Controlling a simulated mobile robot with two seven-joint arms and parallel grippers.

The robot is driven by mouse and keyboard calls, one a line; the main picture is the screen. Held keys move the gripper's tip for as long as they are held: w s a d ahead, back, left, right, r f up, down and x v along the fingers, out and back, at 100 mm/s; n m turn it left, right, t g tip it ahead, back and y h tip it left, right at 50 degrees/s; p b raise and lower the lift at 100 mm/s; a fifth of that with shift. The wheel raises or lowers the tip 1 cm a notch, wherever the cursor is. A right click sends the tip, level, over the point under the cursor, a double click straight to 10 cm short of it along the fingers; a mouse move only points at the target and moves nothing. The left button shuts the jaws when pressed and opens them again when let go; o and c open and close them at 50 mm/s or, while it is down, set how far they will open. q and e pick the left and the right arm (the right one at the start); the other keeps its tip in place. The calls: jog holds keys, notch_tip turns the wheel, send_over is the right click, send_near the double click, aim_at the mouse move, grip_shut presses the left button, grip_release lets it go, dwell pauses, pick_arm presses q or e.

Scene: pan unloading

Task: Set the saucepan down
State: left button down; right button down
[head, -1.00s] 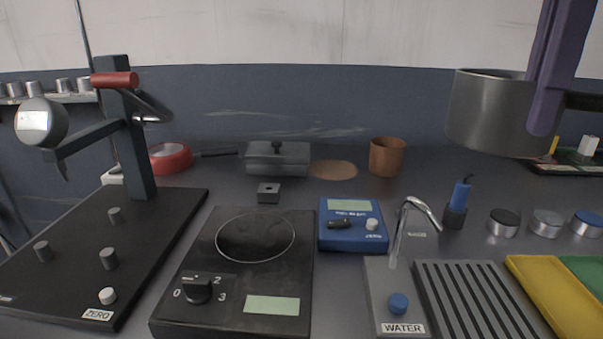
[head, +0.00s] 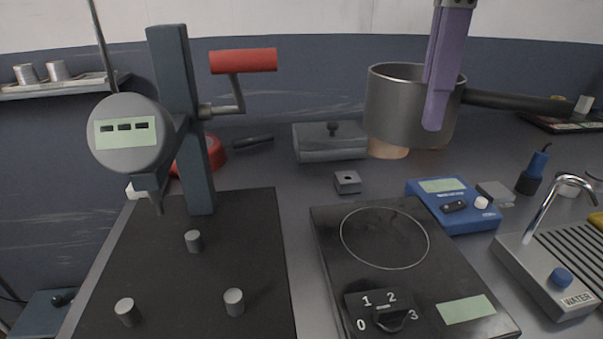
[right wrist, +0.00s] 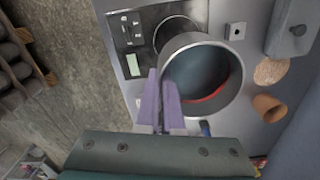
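The grey saucepan (head: 398,108) with a long black handle (head: 510,101) is upright in the air, above the back of the bench. My right gripper (head: 436,115) has its purple fingers at the pan's handle side and is shut on the saucepan; whether on the rim or the handle root I cannot tell. In the right wrist view the pan (right wrist: 238,90) is seen from above, bluish inside with a red streak, beside the fingers (right wrist: 161,85). The black hot plate (head: 335,240), with a bare ring, lies in front of the pan. My left gripper is not visible.
A stand with a round gauge (head: 125,150) and red-handled lever (head: 243,61) rises at left on a black pegged base. A blue scale (head: 452,222), tap (head: 545,205), small block (head: 347,182) and grey lidded box (head: 330,150) surround the hot plate.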

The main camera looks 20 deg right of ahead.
aim_at(424, 145)
notch_tip(424, 145, down, 15)
jog(key=shift+f, duration=0.1)
dwell(0.4)
jog(key=c, duration=1.5)
grip_release()
jog(key=shift+f, duration=0.1)
jog(key=o, duration=0.4)
jog(key=shift+o, duration=0.2)
notch_tip(424, 145, up, 12)
jog(key=shift+r, duration=0.2)
